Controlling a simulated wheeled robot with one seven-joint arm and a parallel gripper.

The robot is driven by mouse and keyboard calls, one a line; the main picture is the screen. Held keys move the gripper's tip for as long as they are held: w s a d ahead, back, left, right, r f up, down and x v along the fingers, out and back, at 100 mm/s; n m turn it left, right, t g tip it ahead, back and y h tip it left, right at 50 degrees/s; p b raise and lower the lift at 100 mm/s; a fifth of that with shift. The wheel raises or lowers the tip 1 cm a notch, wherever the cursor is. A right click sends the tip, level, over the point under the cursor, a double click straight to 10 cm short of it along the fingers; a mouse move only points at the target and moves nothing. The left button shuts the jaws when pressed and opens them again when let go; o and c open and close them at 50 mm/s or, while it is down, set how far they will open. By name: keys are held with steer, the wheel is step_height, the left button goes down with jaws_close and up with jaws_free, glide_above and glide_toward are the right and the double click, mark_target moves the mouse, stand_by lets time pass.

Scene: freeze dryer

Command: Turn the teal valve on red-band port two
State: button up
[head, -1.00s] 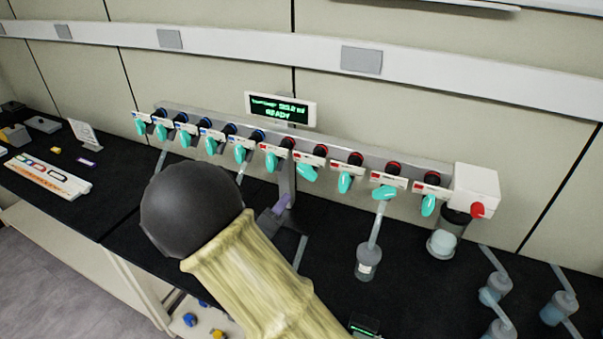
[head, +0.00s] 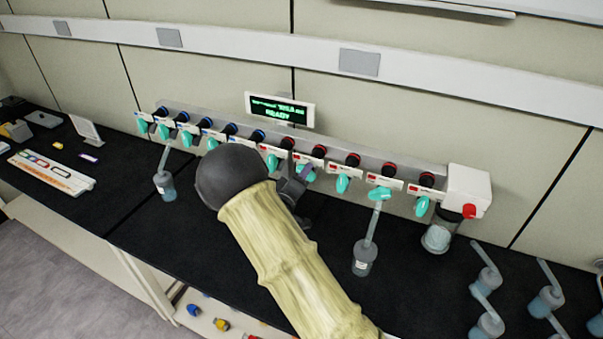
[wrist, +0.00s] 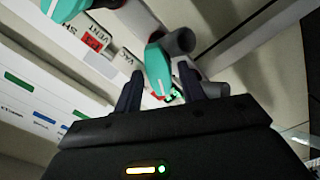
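A row of teal valves hangs from the manifold on the bench, with blue-banded ports at left and red-banded ports at right. The second red-band port (head: 319,151) from the left has its teal valve (head: 307,173) partly hidden by my gripper (head: 298,180), which is right at it. In the wrist view, one teal valve (wrist: 158,68) hangs between the two spread fingers of my gripper (wrist: 162,80), with a gap visible on its right side. Contact with the left finger is hard to judge. Another teal valve (wrist: 66,8) shows at upper left.
Neighbouring teal valves (head: 272,162) and (head: 343,183) hang close on either side. A flask (head: 364,258) hangs from a port at right, another flask (head: 165,184) at left. A display (head: 280,109) reading READY stands above the manifold. The white end box (head: 467,190) has a red knob.

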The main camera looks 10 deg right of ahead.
jaws_close()
steer(key=shift+f+m+b, duration=0.1)
steer(key=shift+m+b, duration=0.2)
steer(key=shift+b, duration=0.3)
steer(key=m+b, duration=1.1)
steer(key=b, duration=0.3)
steer(key=shift+s+d, duration=0.1)
steer(key=shift+r, duration=0.2)
